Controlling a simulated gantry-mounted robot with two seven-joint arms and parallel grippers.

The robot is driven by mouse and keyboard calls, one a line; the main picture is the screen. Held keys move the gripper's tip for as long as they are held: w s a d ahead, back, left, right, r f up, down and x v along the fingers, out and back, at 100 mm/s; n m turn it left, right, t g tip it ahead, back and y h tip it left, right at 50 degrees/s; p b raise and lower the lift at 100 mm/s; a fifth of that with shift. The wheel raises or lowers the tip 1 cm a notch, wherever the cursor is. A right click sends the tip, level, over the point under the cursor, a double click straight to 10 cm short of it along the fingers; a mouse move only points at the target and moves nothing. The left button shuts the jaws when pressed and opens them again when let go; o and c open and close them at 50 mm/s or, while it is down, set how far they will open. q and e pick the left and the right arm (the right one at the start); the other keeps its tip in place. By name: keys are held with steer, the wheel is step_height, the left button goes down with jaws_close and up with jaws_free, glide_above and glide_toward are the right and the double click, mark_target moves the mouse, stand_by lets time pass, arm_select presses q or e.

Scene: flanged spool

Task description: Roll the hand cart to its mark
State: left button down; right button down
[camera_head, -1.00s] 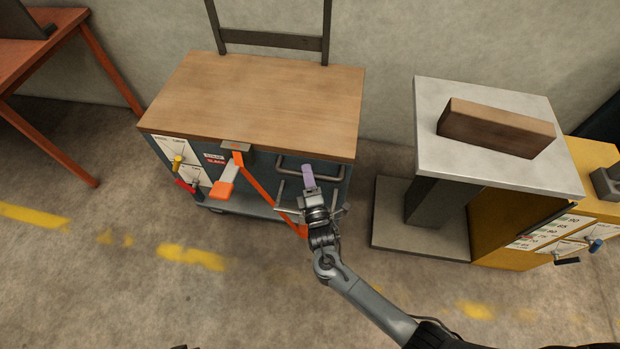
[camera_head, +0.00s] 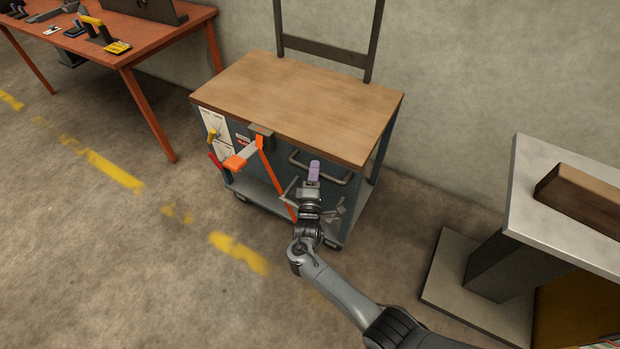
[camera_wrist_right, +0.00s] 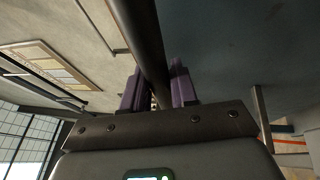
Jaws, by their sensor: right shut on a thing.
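The hand cart (camera_head: 290,95) has a wooden top, a dark blue-grey body and a dark upright frame at the back; it stands by the wall. A bar handle (camera_head: 338,179) sticks out from its front. My right gripper (camera_head: 314,171) reaches up to the front of the cart, its purple fingers at this handle. In the right wrist view the dark handle bar (camera_wrist_right: 139,30) passes between the two fingers, which are shut on it. Worn yellow markings (camera_head: 115,172) lie on the floor; I cannot tell which is the cart's mark. My left gripper is out of view.
An orange table (camera_head: 140,48) with tools stands left of the cart, its near leg close to the cart's left side. A grey pedestal (camera_head: 490,270) carrying a brown block (camera_head: 590,200) stands at right.

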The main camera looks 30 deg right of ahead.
steer(key=shift+f, duration=0.1)
steer(key=c, duration=1.2)
jaws_free()
steer(key=shift+w, duration=0.1)
steer(key=shift+o, duration=1.1)
steer(key=shift+w+a, duration=0.1)
steer(key=shift+w, duration=0.05)
steer(key=shift+s, duration=0.2)
steer(key=shift+s+a, duration=0.15)
steer(key=shift+s, duration=0.05)
steer(key=p+v, duration=0.3)
steer(key=v, duration=0.7)
steer(key=shift+p, duration=0.3)
